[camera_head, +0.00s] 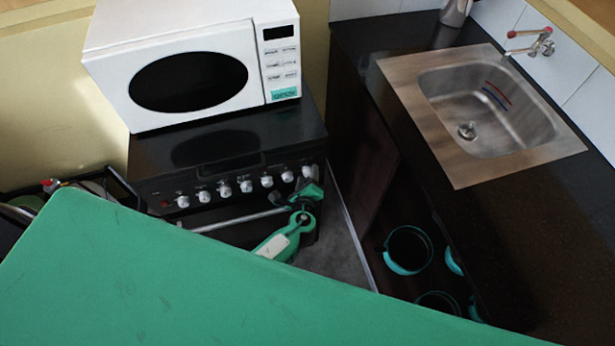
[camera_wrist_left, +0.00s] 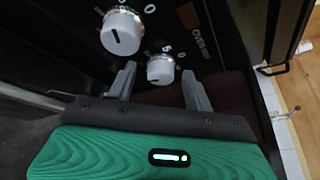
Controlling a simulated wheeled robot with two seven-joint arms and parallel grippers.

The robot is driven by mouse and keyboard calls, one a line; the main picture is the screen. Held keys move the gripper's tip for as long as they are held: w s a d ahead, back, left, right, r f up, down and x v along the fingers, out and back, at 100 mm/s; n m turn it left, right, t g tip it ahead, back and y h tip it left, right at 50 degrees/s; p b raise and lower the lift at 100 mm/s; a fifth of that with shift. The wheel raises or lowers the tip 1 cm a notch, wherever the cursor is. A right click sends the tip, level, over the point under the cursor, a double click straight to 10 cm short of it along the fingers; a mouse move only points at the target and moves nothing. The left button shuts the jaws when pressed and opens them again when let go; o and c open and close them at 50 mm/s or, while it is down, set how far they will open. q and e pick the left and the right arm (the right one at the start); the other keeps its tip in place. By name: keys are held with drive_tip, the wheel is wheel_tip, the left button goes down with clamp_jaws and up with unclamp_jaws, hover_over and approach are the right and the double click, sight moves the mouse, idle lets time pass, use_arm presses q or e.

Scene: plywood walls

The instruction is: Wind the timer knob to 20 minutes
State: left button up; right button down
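The cooker's front panel carries a row of several white knobs. In the head view, the rightmost knob (camera_head: 307,171) is at the panel's right end, just above my left gripper (camera_head: 311,187). In the left wrist view, a white knob (camera_wrist_left: 160,70) with a dark pointer mark lies between the two grey fingertips of my left gripper (camera_wrist_left: 159,86). The fingers are apart, one on each side of it, and I cannot tell whether they touch it. Part of a scale with "5" and "0" shows above it. The frames do not settle which knob is the timer. My right gripper is not in view.
A second white knob (camera_wrist_left: 122,32) sits close by, up and left of the first in the wrist view. The oven's door handle (camera_head: 240,220) runs below the knobs. A white microwave (camera_head: 180,35) stands on the cooker. A dark counter with a sink (camera_head: 480,100) is at right.

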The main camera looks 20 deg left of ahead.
use_arm(q)
drive_tip(key=b+v, duration=0.2)
drive_tip(key=v, duration=1.1)
drive_tip(key=shift+s, duration=0.4)
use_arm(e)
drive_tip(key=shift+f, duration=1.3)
use_arm(q)
drive_tip(key=shift+d, duration=0.1)
